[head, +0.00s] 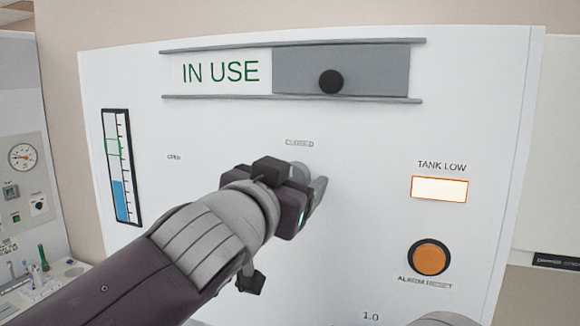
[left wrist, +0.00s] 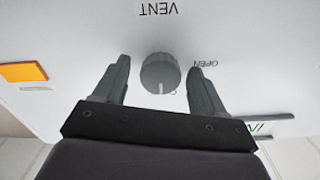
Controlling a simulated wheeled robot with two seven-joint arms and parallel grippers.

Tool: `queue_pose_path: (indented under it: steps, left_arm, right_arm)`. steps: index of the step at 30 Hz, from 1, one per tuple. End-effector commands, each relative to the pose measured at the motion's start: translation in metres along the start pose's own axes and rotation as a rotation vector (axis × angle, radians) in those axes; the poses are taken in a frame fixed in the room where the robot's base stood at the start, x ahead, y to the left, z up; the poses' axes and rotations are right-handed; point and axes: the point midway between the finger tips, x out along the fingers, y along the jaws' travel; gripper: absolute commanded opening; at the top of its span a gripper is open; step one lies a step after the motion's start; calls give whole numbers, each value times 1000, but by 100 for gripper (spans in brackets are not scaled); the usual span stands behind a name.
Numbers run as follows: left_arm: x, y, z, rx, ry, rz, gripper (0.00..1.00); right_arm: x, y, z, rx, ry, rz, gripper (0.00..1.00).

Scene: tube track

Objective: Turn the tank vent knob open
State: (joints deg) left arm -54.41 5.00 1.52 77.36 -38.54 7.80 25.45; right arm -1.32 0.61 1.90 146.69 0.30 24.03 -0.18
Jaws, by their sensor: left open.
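The vent knob (left wrist: 160,73) is round and grey, with a pale mark at its lower edge in the left wrist view. That mark points at a label of which only a "C" shows. The OPEN label (left wrist: 203,64) is to its right, and the VENT label (left wrist: 156,9) is upside down above. My left gripper (left wrist: 159,66) is open, with one finger on each side of the knob and visible gaps between. In the head view, my left gripper (head: 314,193) is at the panel just below the CLOSED label (head: 299,143) and mostly hides the knob. My right gripper is not in view.
The white panel (head: 375,180) carries an IN USE slider with a black knob (head: 331,81) above and a blue level gauge (head: 122,167) at left. A lit TANK LOW lamp (head: 439,189) and an orange ALARM RESET button (head: 429,258) are at right.

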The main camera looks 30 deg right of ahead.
Motion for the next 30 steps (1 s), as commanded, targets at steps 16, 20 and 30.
queue_pose_path:
  steps: [16, 20, 30]
  left_arm:
    - [2, 0, 1, 0, 0, 0, 15]
    - [2, 0, 1, -8, -1, 0, 15]
    - [2, 0, 4, -159, 1, -1, 15]
  right_arm:
    - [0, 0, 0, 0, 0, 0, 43]
    - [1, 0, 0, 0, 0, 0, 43]
    - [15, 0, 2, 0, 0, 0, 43]
